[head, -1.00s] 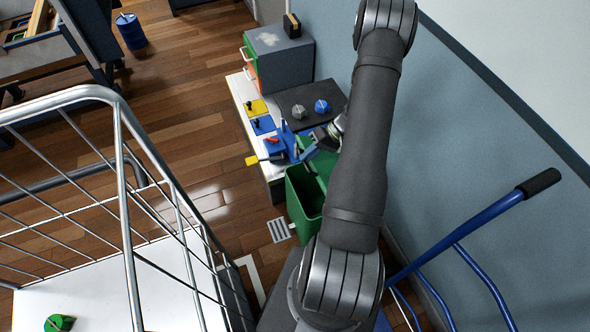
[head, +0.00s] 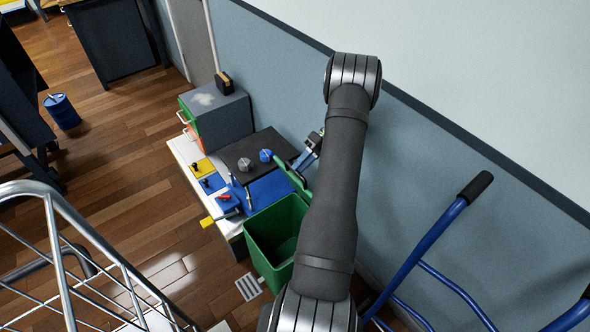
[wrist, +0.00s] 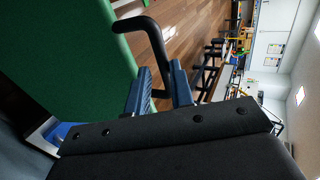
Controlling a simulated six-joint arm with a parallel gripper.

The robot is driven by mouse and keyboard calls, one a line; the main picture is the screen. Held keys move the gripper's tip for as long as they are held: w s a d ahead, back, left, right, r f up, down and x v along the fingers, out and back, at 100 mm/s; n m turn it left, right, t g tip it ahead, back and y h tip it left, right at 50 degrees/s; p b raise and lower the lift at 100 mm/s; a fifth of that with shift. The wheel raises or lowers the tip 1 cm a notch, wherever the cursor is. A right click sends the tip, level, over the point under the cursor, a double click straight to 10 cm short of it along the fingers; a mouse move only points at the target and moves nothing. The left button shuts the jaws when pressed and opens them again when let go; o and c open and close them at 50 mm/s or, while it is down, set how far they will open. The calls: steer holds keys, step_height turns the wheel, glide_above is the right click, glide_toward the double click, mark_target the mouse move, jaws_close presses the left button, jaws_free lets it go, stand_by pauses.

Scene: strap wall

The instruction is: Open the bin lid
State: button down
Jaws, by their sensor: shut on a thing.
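The green bin (head: 275,240) stands open beside the low bench, its dark inside showing in the head view. Its green lid (head: 292,181) is raised and seen nearly edge-on at the back of the bin. In the wrist view the lid (wrist: 60,60) fills the left side as a green panel with a black bent handle (wrist: 151,34). My gripper (wrist: 160,85) has its blue fingers shut on this handle. In the head view my gripper (head: 307,158) is at the top of the raised lid, partly hidden by my arm.
The bench (head: 180,152) holds coloured panels with knobs and a lever. A drawer unit (head: 222,117) stands behind them. The blue wall (head: 290,80) is close behind the lid. A blue hand truck (head: 420,245) is at right, a wire cart (head: 62,245) at left.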

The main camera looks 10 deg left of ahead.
steer(key=shift+d+f, duration=0.25)
steer(key=shift+f, duration=0.2)
steer(key=c, duration=1.5)
jaws_free()
steer(key=shift+w, duration=0.1)
steer(key=shift+o, duration=0.2)
steer(key=shift+a+r, duration=0.15)
steer(key=shift+a, duration=0.1)
steer(key=shift+s+a, duration=0.2)
steer(key=shift+s, duration=0.1)
steer(key=s+a+f+t+h, duration=0.4)
steer(key=s+a+f, duration=1.2)
steer(key=f, duration=0.3)
steer(key=shift+t+h, duration=0.3)
